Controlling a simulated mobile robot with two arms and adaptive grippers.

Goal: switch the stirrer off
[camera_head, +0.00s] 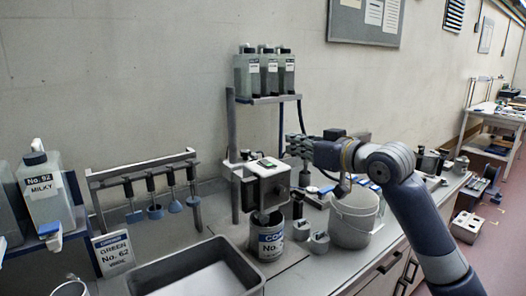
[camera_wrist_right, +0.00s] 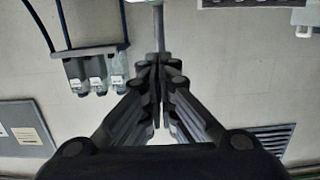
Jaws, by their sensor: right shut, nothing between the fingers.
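The stirrer (camera_head: 262,188) is a grey box-shaped head on an upright post. My left gripper is in neither view.
Several bottles (camera_head: 264,73) stand on a shelf above the stirrer and also show in the wrist view (camera_wrist_right: 97,84). A white bucket (camera_head: 352,220) stands below my right arm. A grey tray (camera_head: 150,280) and a rack of hanging tools (camera_head: 140,172) are at left.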

